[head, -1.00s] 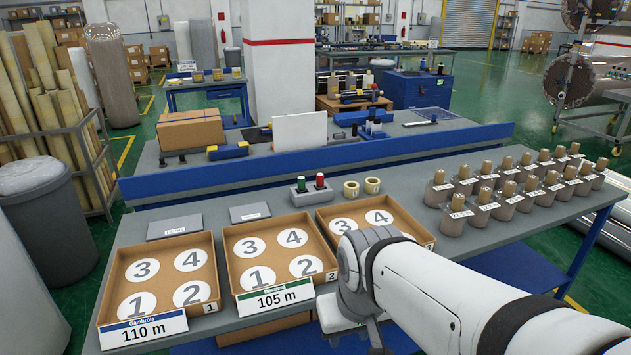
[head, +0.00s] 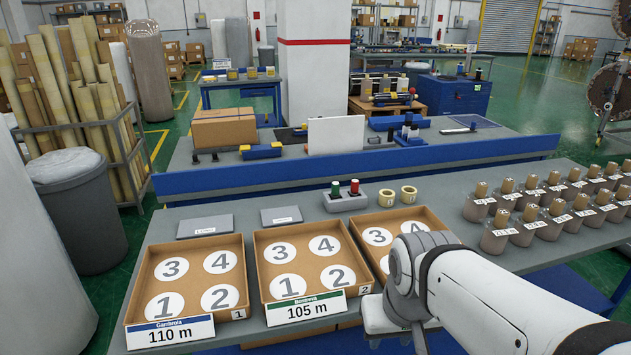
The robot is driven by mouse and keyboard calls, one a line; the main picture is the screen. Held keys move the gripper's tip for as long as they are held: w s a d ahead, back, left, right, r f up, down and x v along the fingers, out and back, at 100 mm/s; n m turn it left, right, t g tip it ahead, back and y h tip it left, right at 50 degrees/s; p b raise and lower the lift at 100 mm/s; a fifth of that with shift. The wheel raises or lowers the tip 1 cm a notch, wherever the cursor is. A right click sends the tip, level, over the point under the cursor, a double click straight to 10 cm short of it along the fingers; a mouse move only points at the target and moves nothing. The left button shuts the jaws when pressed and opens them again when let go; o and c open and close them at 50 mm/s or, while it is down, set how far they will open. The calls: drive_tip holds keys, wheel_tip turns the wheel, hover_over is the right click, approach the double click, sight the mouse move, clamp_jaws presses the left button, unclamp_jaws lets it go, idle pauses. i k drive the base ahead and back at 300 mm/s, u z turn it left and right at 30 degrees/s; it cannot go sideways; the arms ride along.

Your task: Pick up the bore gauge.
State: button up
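No tool is labelled as the bore gauge. A small grey block (head: 345,202) on the near bench, behind the trays, holds a green-topped peg (head: 336,188) and a red-topped peg (head: 354,187); I cannot tell for sure if this is the gauge. My arm (head: 490,300) reaches in from the lower right, its wrist (head: 408,285) over the front of the right tray. My gripper hangs at the bottom edge, mostly cut off or hidden by the wrist; its fingertips do not show. The block stands behind my wrist and to its left, well apart from it.
Three cardboard trays with numbered circles, left (head: 187,280), middle (head: 300,262) and right (head: 365,232), fill the bench front. Two yellowish rings (head: 398,195) lie right of the block. A blue rail (head: 350,168) runs behind.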

sight(335, 187)
drive_tip(key=i, duration=0.85)
